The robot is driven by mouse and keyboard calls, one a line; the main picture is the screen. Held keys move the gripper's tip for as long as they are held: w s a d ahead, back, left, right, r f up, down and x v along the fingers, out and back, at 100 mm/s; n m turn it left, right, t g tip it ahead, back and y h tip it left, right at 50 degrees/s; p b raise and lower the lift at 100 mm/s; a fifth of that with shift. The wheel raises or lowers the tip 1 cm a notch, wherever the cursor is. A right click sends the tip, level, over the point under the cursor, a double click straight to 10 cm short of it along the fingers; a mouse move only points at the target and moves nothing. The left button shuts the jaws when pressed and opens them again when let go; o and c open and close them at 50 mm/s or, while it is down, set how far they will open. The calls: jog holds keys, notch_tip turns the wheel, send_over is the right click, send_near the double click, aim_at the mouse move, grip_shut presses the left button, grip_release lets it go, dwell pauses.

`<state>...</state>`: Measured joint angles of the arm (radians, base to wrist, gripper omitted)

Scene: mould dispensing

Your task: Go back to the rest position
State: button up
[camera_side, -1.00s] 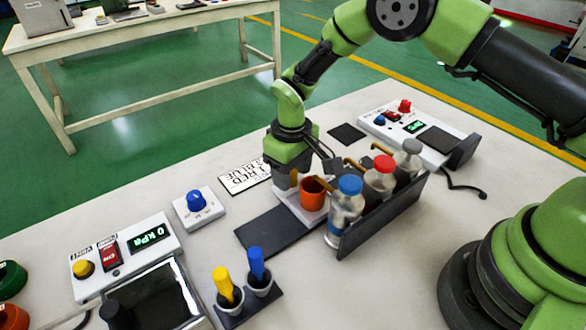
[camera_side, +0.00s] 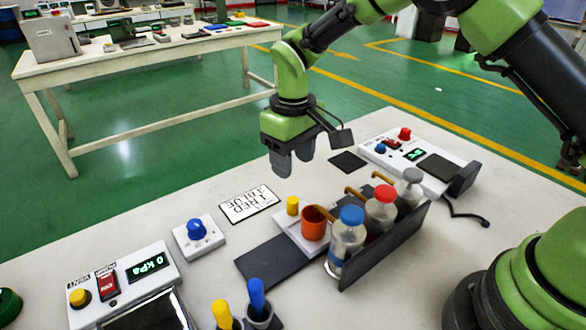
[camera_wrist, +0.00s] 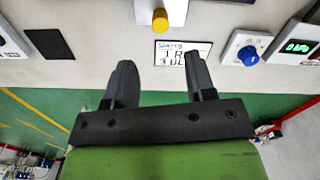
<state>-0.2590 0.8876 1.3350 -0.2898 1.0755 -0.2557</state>
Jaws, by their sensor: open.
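My gripper (camera_side: 292,165) is raised above the far edge of the worktable, open and empty. In the wrist view its two dark fingers (camera_wrist: 160,85) stand apart with nothing between them. Below it in the side view, a small yellow cylinder (camera_side: 292,205) stands on a white base (camera_side: 288,226) beside an orange cup (camera_side: 315,224). The yellow cylinder also shows in the wrist view (camera_wrist: 160,21), beyond the fingertips.
Bottles with blue (camera_side: 351,215), red (camera_side: 385,193) and grey caps stand in a dark rack (camera_side: 385,245). A card (camera_side: 249,204), a blue-knob box (camera_side: 197,236), a vacuum panel (camera_side: 125,280) and a scale (camera_side: 437,168) surround them. The space around the raised gripper looks clear.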

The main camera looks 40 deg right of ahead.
jog(key=s+d+r+m+t+y, duration=0.1)
jog(key=s+d+r+m+t, duration=0.1)
jog(key=s+r, duration=0.45)
jog(key=s+d+r+m+t, duration=0.1)
jog(key=s+d+r, duration=0.2)
jog(key=r, duration=0.7)
jog(key=s+d+r+m+t+y, duration=0.1)
jog(key=s+d+r+m+t, duration=0.1)
jog(key=s, duration=1.2)
jog(key=shift+d+m+t, duration=0.15)
jog(key=shift+m+t, duration=0.65)
jog(key=shift+t, duration=0.3)
